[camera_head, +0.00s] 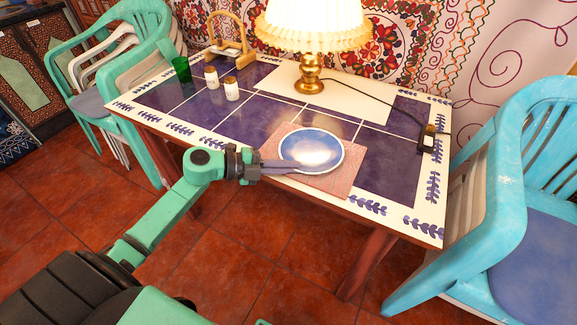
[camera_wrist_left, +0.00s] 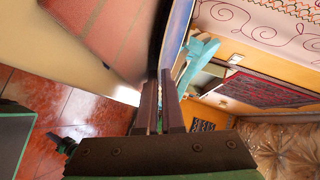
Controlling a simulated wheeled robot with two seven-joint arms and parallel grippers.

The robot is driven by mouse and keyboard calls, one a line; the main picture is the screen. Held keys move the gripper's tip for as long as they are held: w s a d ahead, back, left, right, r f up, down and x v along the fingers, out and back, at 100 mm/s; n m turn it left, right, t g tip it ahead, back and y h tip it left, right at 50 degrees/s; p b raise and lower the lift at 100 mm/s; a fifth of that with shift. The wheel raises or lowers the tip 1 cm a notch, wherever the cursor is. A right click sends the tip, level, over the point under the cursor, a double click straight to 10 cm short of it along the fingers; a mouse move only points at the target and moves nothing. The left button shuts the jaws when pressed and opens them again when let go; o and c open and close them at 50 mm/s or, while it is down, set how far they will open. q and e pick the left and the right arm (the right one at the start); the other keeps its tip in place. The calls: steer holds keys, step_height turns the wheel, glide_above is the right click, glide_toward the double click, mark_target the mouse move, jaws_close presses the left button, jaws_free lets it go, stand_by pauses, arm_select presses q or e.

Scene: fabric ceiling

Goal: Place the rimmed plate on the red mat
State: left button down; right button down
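My left gripper (camera_head: 290,168) reaches in from the left at the plate's near-left edge. In the left wrist view its two fingers (camera_wrist_left: 158,105) are close together, pinching the rim of the plate (camera_wrist_left: 179,32), seen nearly edge-on. The mat (camera_wrist_left: 98,35) shows at upper left there. My right gripper is not in view.
The table (camera_head: 437,185) also holds a gold lamp (camera_head: 309,75), two jars (camera_head: 231,89), a green cup (camera_head: 182,69) and a wooden-handled stand (camera_head: 229,42). A black device (camera_head: 427,138) with a cord lies at right. Chairs (camera_head: 505,190) flank the table.

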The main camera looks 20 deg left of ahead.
arm_select(q)
steer(key=c, duration=1.3)
jaws_free()
steer(key=shift+s+f, duration=0.15)
steer(key=shift+f, duration=0.3)
steer(key=shift+r+p, duration=0.35)
steer(key=shift+r, duration=0.15)
steer(key=v, duration=1.2)
steer(key=shift+a+r+b, duration=0.1)
steer(key=shift+b, duration=0.25)
